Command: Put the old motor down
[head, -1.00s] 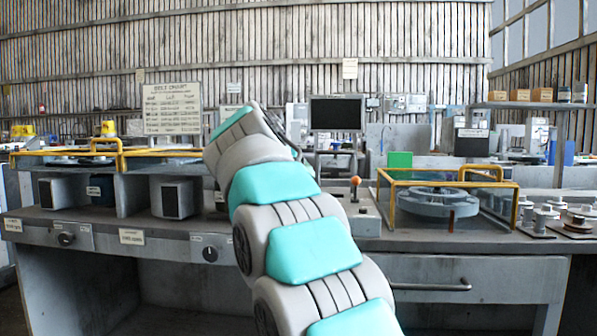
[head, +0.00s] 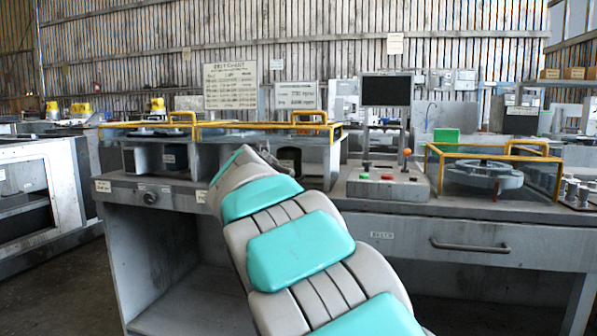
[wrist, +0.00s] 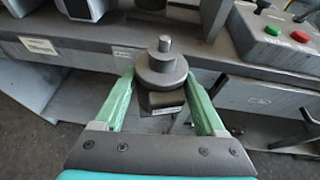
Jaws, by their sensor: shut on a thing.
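In the wrist view my gripper (wrist: 160,84) has its two green fingers closed on the sides of a dark grey motor (wrist: 161,76). The motor has a stepped round top, a short bright shaft pointing up, and a small pale label low on its body. It overlaps the front edge of the grey workbench (wrist: 85,62); I cannot tell its height over or distance from that edge. In the head view my arm reaches toward the workbench (head: 480,210) and hides my gripper and the motor.
A control box (head: 388,182) with red and green buttons stands on the bench, right of my arm. A yellow-framed case (head: 490,172) holding a round grey housing is further right. Yellow-framed bays (head: 160,150) stand left. Open floor (head: 65,290) shows left of the bench.

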